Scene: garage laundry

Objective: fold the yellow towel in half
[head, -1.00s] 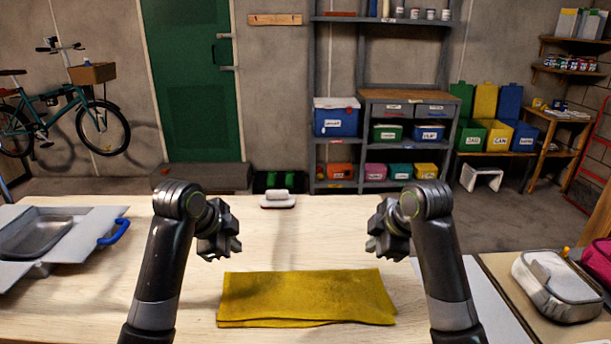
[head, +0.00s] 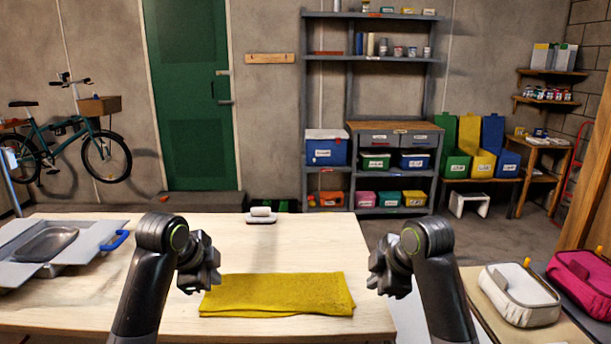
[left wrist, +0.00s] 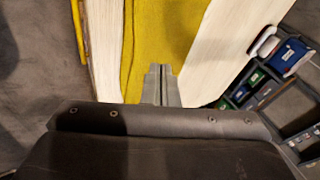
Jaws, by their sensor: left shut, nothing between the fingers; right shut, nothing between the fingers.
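The yellow towel (head: 277,295) lies flat on the pale wooden table as a wide strip, with layered edges showing at its front. It also shows in the left wrist view (left wrist: 160,40), running away from the fingers. My left gripper (head: 200,282) is shut and empty, above the table at the towel's left end. In the left wrist view its closed fingers (left wrist: 160,72) point toward the towel. My right gripper (head: 384,283) is shut and empty, just past the towel's right end. Neither gripper holds the towel.
A small white block on a base (head: 262,215) stands at the back edge. A white-grey pouch (head: 520,296) and a pink pouch (head: 585,268) lie at the right.

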